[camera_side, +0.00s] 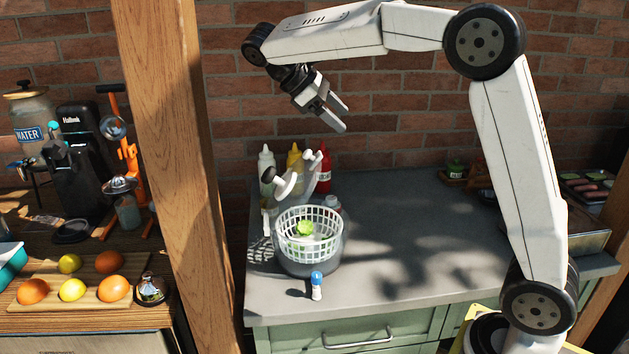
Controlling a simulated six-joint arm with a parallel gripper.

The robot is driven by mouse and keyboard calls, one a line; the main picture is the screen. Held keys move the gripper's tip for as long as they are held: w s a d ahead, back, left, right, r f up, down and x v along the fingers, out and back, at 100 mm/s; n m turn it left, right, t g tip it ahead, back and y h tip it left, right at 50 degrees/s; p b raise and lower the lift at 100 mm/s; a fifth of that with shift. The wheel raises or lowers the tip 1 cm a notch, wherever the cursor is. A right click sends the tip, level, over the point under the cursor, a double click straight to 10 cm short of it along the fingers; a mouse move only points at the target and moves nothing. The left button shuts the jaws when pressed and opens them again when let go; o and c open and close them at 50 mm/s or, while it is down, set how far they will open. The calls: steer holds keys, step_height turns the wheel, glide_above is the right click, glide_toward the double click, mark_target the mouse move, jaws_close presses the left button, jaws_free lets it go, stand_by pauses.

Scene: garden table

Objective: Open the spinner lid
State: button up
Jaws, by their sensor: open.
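The salad spinner stands near the front left of the grey counter. Its dark bowl (308,268) holds a white slatted basket (292,243) with a green leafy piece (305,228) inside. The basket's top is uncovered. The spinner lid (308,180), pale and partly see-through with a crank knob, appears tilted up at the back of the bowl; its exact outline is hard to tell. My gripper (343,116) is open and empty, in the air above and a little right of the lid, clear of it. Its fingers point down to the right.
White, yellow and red squeeze bottles (323,169) stand behind the spinner. A small blue-capped bottle (317,286) stands in front of it. A wooden post (180,170) rises at left. The counter's middle (420,240) is clear. A tray (588,237) sits at right.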

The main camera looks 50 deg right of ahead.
mark_target(306, 151)
steer(key=w+f, duration=0.2)
steer(key=w+d+f, duration=0.1)
steer(key=w+f, duration=0.1)
steer(key=w, duration=0.1)
steer(key=w+f, duration=0.3)
steer(key=shift+d+f, duration=0.1)
steer(key=shift+d, duration=0.15)
step_height(306, 151, down, 3)
steer(key=shift+w+f, duration=0.1)
steer(key=shift+s+d+f+t+y, duration=0.8)
steer(key=shift+s+d+f, duration=0.15)
steer(key=shift+s+d, duration=0.1)
steer(key=s+d+f+t+y, duration=0.4)
steer(key=f+t+y, duration=0.1)
steer(key=f, duration=0.5)
steer(key=shift+s+d+f, duration=0.15)
steer(key=shift+s, duration=0.05)
